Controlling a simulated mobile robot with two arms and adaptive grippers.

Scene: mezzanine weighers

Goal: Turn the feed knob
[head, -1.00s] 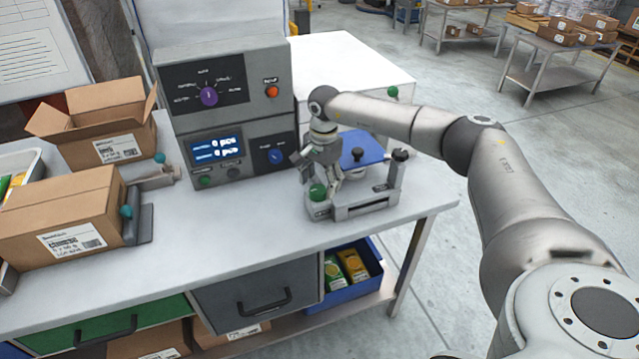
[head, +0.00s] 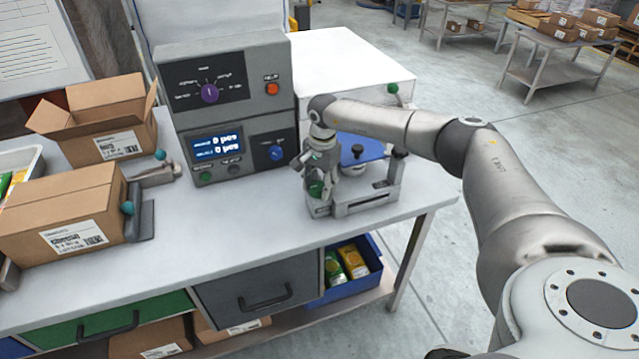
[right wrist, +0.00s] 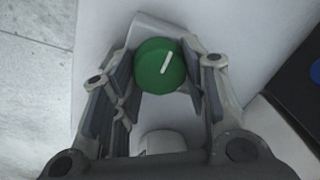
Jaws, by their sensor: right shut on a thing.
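A round green knob with a white pointer line (right wrist: 160,66) sits at the end of the weighing device; in the head view it shows small and partly covered (head: 316,189). My right gripper (head: 319,178) is down at this knob. In the right wrist view its fingers (right wrist: 155,85) stand on either side of the knob, closed on it. The pointer line leans to the upper right there. I cannot read a label that names the feed knob. My left gripper is not in view.
The control box (head: 225,60) stands behind, with a purple knob (head: 209,93), an orange button (head: 272,89) and a blue knob (head: 276,153). The device (head: 362,203) has a blue plate (head: 372,150). Cartons (head: 62,210) stand at the left.

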